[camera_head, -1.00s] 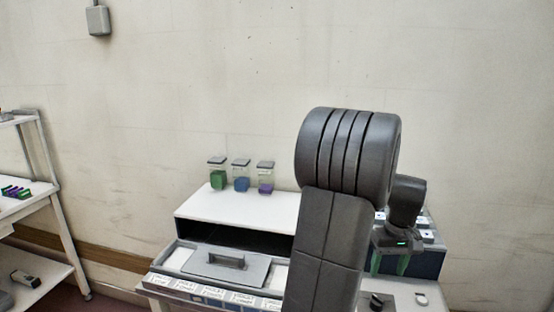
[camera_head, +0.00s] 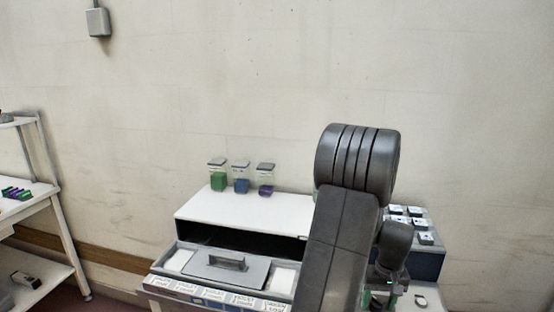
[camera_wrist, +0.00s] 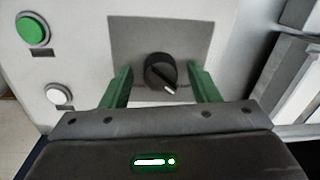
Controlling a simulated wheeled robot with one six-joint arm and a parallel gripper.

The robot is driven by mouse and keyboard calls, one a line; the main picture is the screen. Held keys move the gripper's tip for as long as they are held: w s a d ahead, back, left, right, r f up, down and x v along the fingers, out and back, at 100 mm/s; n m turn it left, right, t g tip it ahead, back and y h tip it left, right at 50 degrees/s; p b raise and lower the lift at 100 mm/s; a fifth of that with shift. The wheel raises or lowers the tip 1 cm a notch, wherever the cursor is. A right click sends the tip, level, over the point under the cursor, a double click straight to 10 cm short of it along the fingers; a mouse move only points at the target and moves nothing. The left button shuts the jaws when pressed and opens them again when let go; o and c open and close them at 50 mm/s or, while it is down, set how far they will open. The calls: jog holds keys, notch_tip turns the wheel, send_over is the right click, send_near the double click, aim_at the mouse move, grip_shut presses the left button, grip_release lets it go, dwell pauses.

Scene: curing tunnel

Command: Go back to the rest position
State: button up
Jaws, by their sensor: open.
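My gripper (camera_wrist: 160,88) shows in the wrist view with its two green fingers apart, one on each side of a black rotary knob (camera_wrist: 161,72). The knob sits on a dark grey plate on a light panel, and its white pointer mark points to the lower right. Nothing else is between the fingers. In the head view my arm covers the knob and most of the gripper.
A green button (camera_wrist: 33,31) and a white button (camera_wrist: 59,94) lie left of the knob. The white-topped tunnel (camera_head: 240,211) carries three lidded jars with green, blue and purple contents. A lidded tray (camera_head: 228,268) stands before it. A shelf (camera_head: 38,205) is at far left.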

jog(key=m+p, duration=0.1)
jog(key=m, duration=0.3)
jog(key=shift+r, duration=0.1)
jog(key=m+p, duration=0.1)
jog(key=m, duration=0.3)
jog(key=shift+p, duration=0.35)
jog(key=shift+r+m, duration=0.3)
jog(key=shift+r, duration=0.05)
notch_tip(320, 180, up, 12)
jog(key=b, duration=0.1)
jog(key=shift+s+d+r, duration=0.2)
jog(key=shift+s+d, duration=0.05)
jog(key=shift+s, duration=0.05)
